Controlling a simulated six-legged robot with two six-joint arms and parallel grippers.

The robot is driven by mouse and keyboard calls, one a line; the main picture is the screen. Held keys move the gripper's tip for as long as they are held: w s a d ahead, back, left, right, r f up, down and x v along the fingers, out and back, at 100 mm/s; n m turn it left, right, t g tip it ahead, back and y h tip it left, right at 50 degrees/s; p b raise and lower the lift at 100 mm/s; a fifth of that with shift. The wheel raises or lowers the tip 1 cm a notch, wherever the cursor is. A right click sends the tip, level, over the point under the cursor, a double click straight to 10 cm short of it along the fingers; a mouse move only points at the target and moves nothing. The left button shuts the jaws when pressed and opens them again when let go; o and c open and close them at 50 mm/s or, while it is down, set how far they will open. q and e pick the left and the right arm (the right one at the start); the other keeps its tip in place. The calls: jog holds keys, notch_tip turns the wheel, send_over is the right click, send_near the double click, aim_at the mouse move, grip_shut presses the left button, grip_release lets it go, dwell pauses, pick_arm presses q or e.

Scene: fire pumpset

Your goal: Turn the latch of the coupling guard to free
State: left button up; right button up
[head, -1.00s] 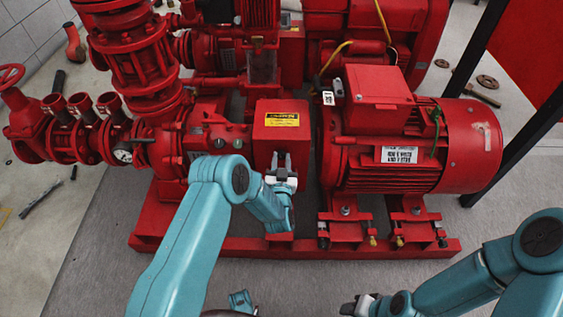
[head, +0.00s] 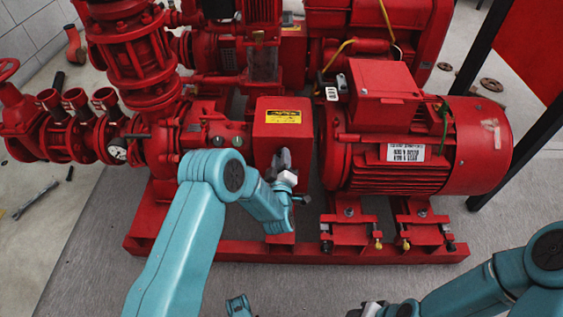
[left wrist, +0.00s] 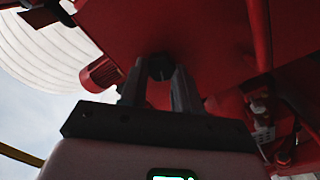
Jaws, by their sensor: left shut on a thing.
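The coupling guard (head: 282,118) is a red box with a yellow label, between the pump and the motor. My left gripper (head: 283,160) is at its front face, below the label. In the left wrist view the left gripper's fingers (left wrist: 160,75) close on a small dark latch (left wrist: 160,66) against the guard's red face (left wrist: 205,40). The hand hides the latch in the head view, and its exact angle cannot be told. My right gripper (head: 370,309) is at the bottom edge, partly cut off, away from the guard; its jaw opening is unclear.
The red motor (head: 425,150) stands right of the guard, with the pump body (head: 170,160) to the left. The red base frame (head: 200,250) runs along the front. Grey floor in front is mostly clear. Dark posts (head: 520,145) stand at the right.

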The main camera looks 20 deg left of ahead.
pick_arm(q)
jog(key=shift+f+n+b, duration=0.1)
jog(key=shift+n+b, duration=0.9)
jog(key=shift+n, duration=0.9)
pick_arm(e)
jog(key=shift+w+d+f+t, duration=0.15)
jog(key=shift+w+f, duration=0.25)
jog(key=shift+f, duration=0.2)
jog(key=shift+w+d+f+t, duration=0.15)
jog(key=shift+w+f, duration=0.25)
jog(key=shift+f, duration=0.2)
jog(key=shift+a, duration=0.1)
pick_arm(q)
jog(key=o, duration=1.1)
jog(key=shift+c, duration=0.2)
jog(key=shift+s, duration=0.1)
pick_arm(e)
notch_tip(320, 180, up, 4)
jog(key=s+p, duration=0.2)
jog(key=p, duration=0.2)
pick_arm(q)
jog(key=b+v, duration=0.4)
jog(key=v, duration=1.2)
jog(key=shift+b, duration=0.4)
pick_arm(e)
jog(key=w+f, duration=0.1)
jog(key=f, duration=0.2)
jog(key=w+f, duration=0.1)
jog(key=shift+w+f, duration=0.35)
jog(key=shift+f, duration=0.05)
